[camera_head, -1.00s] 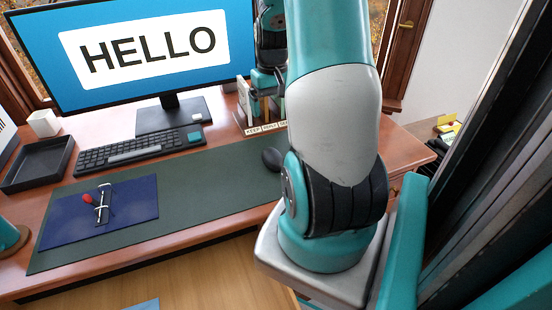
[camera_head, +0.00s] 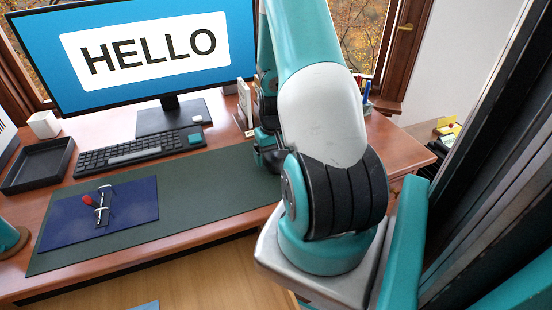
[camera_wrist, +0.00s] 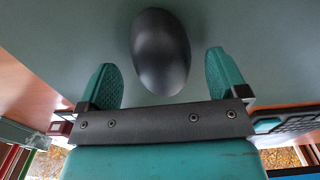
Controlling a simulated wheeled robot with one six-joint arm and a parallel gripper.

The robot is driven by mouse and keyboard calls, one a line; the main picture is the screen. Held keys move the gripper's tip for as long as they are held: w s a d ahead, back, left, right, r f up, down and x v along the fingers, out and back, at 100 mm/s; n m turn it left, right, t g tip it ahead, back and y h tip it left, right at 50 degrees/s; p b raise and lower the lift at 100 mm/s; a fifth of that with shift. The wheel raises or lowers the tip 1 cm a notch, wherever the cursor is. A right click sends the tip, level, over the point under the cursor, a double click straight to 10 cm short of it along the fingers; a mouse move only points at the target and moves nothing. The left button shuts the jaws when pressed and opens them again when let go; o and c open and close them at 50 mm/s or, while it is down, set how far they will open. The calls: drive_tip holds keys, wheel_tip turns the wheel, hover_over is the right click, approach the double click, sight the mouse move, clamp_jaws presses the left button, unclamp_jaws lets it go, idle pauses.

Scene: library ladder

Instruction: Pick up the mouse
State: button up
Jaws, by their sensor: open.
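The mouse (camera_wrist: 160,50) is dark, smooth and oval. In the wrist view it lies on the green desk mat (camera_wrist: 255,50), between the two teal fingers of my gripper (camera_wrist: 161,62). The fingers are spread, with a gap on each side of the mouse, and do not appear to touch it. In the head view my gripper (camera_head: 265,150) is low over the right end of the mat, and my arm and gripper hide most or all of the mouse there.
The keyboard (camera_head: 140,151) lies left of my gripper, below the monitor (camera_head: 140,48). A blue folder (camera_head: 70,215) with a red-tipped item lies on the mat's left part. A book holder (camera_head: 245,105) stands just behind my gripper. The mat's middle (camera_head: 200,190) is clear.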

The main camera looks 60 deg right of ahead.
drive_tip(key=shift+f, duration=0.55)
drive_tip(key=c, duration=1)
drive_tip(key=shift+r, duration=0.15)
